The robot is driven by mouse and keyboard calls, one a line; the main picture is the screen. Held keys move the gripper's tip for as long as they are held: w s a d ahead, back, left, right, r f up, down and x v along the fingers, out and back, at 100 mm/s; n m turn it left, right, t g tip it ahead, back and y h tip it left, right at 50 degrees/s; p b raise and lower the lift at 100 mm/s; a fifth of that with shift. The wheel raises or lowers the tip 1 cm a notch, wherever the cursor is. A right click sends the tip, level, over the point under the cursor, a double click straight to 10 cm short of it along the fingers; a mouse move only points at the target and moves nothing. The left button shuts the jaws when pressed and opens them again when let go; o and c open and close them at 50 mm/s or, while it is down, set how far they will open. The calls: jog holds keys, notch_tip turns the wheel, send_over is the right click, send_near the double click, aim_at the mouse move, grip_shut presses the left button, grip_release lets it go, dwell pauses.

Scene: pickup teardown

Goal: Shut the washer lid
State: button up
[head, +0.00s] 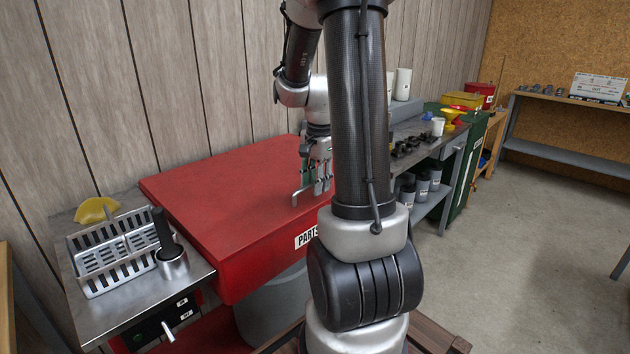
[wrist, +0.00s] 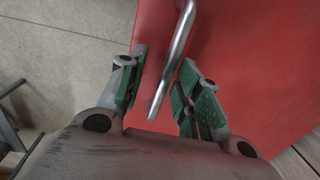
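The red washer lid (head: 215,195) lies down over the washer, flat or nearly so; I cannot tell whether it is fully seated. A label reading "PARTS" (head: 306,237) is on the red front, partly hidden by my arm. A bent metal handle (head: 297,198) stands at the lid's right side, and it also shows in the wrist view (wrist: 177,50). My gripper (head: 318,186) points down at the handle. In the wrist view its green-padded fingers (wrist: 163,92) are apart, with the handle's bar between them and a gap on both sides.
At left, a metal bench (head: 130,310) holds a slotted basket (head: 105,262), a metal cup with a dark handle (head: 172,262) and a yellow item (head: 97,210). A workbench with parts (head: 418,140) stands behind right.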

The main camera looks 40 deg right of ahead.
jog(key=shift+r, duration=0.1)
notch_tip(320, 180, up, 12)
jog(key=s, duration=0.1)
dwell(0.8)
jog(key=s+a+r+n+t, duration=0.1)
jog(key=s+a+n+t, duration=0.2)
jog(key=s+a+n, duration=1)
jog(key=shift+s+a+r+n, duration=0.15)
jog(key=shift+a+r+n, duration=0.2)
jog(key=shift+a+n, duration=1.25)
jog(key=shift+d+n, duration=0.4)
